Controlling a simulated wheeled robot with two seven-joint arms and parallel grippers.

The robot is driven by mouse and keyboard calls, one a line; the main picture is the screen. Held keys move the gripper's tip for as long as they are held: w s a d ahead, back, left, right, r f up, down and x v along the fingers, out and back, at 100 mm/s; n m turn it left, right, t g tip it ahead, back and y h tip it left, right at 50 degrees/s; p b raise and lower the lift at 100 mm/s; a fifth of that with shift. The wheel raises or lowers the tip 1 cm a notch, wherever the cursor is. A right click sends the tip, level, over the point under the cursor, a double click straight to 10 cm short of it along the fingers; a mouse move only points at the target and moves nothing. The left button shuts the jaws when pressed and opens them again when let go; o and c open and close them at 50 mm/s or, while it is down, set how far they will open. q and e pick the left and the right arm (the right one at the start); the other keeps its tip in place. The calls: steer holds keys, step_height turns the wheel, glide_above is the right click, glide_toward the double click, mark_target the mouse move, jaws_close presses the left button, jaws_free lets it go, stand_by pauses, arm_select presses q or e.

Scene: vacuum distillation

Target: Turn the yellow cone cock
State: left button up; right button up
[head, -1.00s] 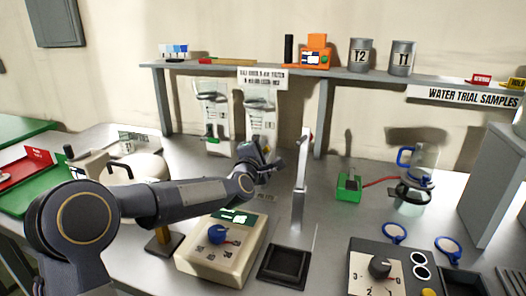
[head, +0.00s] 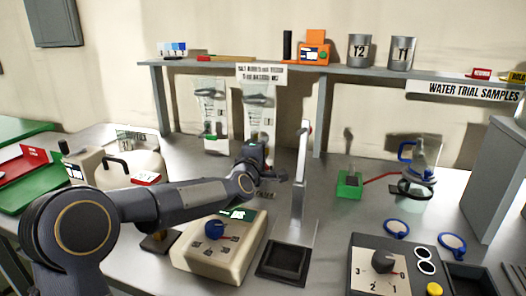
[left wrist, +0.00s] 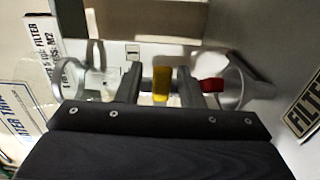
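The yellow cone cock (left wrist: 161,84) shows in the left wrist view as an upright yellow handle on a horizontal glass line. My left gripper (left wrist: 160,88) is open, with one dark finger on each side of the yellow handle and a gap visible on both sides. In the head view my left gripper (head: 274,172) is over the bench, in front of the filter units and left of the tall white stand. The yellow cock is not distinguishable in the head view. My right gripper is in neither view.
A red fitting (left wrist: 212,85) and a clear funnel-shaped piece (left wrist: 243,87) lie just right of the fingers. A tall white stand (head: 302,185) rises right of my gripper.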

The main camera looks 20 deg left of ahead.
arm_select(q)
steer(key=shift+f, duration=0.25)
